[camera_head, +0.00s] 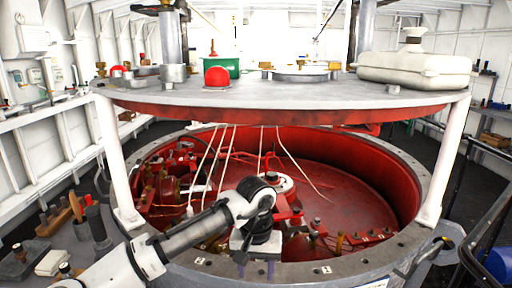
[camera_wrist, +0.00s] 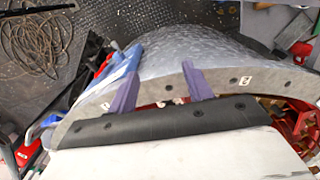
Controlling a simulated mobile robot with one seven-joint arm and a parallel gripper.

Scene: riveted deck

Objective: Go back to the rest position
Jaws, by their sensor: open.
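My gripper (camera_head: 257,270) hangs in front of the round red well, over the near part of its grey flanged rim (camera_head: 320,270). Its two purple fingers point down and stand apart. The wrist view also shows my gripper (camera_wrist: 161,68), with the fingers spread and nothing held between them. The curved grey rim (camera_wrist: 225,80) with bolt holes lies behind and below the fingertips. I cannot tell whether the fingertips touch it. My white and grey arm reaches in from the lower left of the head view.
A round raised tabletop (camera_head: 290,94) on white posts stands over the red well (camera_head: 350,200). Loose white cables (camera_head: 208,165) hang into the well. A coiled rope (camera_wrist: 38,40) lies on the deck.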

